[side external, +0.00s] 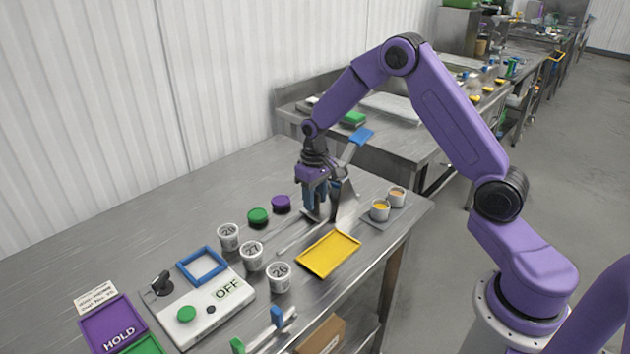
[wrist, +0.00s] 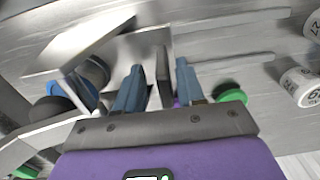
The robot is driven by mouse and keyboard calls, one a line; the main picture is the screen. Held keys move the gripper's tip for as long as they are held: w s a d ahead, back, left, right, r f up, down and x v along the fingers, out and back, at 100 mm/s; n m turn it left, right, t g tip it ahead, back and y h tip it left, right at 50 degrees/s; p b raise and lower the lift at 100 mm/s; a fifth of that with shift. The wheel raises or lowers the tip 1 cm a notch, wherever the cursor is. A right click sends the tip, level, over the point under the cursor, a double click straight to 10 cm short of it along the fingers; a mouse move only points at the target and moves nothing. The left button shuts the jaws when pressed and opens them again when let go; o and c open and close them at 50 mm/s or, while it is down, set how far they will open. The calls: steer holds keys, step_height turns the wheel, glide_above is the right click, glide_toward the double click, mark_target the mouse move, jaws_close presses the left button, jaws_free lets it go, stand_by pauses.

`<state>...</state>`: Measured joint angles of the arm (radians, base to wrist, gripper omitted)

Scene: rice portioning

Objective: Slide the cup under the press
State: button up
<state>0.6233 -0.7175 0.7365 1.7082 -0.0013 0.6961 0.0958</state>
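Three white cups with black numbers stand upright on the steel table in the side external view: a rear cup (side external: 228,237), a middle cup marked 27 (side external: 252,256) and a front cup (side external: 279,277). Two show at the right of the wrist view, one being a cup (wrist: 300,86). The metal press, with a blue handle (side external: 361,136), stands behind and right of my gripper (side external: 318,213), partly hidden by it. My gripper points down near the table, right of the cups. In the wrist view its blue fingers (wrist: 159,68) are apart, with a grey metal upright between or beyond them and no cup.
A green lid (side external: 258,216) and purple lid (side external: 281,204) lie left of my gripper. A yellow tray (side external: 329,253) lies in front. Two filled cups stand on a grey mat (side external: 376,223) at right. A white switch box (side external: 212,309) reads OFF.

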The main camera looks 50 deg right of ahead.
step_height(320, 180, up, 17)
stand_by(0.5)
steer(key=s+a+n, duration=0.3)
steer(key=s+a, duration=0.5)
steer(key=s+f+n, duration=0.1)
steer(key=s+n, duration=0.3)
steer(key=s, duration=0.9)
steer(key=s+a+f+n, duration=0.1)
steer(key=s+n, duration=0.4)
steer(key=s, duration=0.9)
steer(key=shift+a+f+n, duration=0.15)
steer(key=shift+f+n, duration=0.15)
steer(key=shift+f, duration=0.2)
